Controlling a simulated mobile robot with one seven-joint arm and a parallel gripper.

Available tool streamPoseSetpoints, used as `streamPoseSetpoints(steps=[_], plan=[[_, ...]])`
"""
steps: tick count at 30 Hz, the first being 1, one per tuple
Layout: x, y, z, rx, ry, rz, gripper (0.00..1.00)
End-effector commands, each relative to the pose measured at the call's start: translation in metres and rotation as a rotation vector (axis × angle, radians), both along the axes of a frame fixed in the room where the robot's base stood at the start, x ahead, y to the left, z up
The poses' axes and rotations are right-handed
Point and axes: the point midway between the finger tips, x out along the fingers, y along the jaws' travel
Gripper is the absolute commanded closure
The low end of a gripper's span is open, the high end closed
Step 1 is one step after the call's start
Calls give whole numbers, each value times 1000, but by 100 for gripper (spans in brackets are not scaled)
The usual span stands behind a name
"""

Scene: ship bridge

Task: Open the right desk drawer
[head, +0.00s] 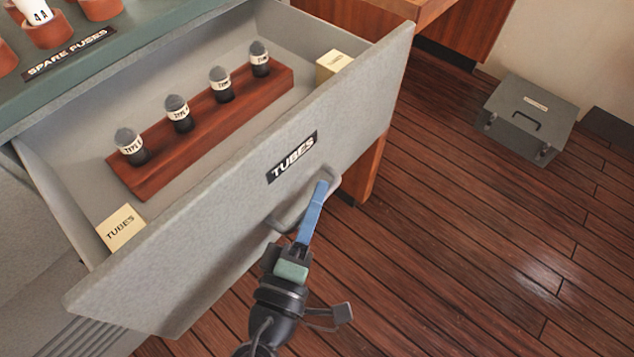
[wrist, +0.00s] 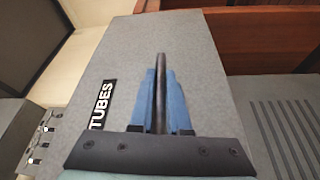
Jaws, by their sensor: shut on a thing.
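The grey desk drawer (head: 235,190) labelled TUBES stands well open in the head view, with its inside showing. Its front panel also fills the middle of the wrist view (wrist: 205,75). The drawer handle (head: 287,214) is a grey bar on the front panel below the label. My gripper (head: 318,196) has blue fingers and is shut on the handle. In the wrist view the handle shows as a dark bar between the two blue fingers. Part of the handle is hidden behind the fingers.
In the drawer, a wooden rack (head: 200,130) holds several dark tubes, with small cream boxes (head: 121,228) at the ends. The green desktop (head: 110,50) bears spare fuses. A grey case (head: 527,118) lies on the wooden floor at right. The floor before the drawer is clear.

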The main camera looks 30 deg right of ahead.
Motion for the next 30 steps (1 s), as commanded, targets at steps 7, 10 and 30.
streamPoseSetpoints(steps=[7, 10, 30], plan=[[0, 1, 0, 0, 1, 2, 55], [0, 1, 0, 1, 1, 1, 55], [-59, 67, -6, 0, 3, 5, 55]])
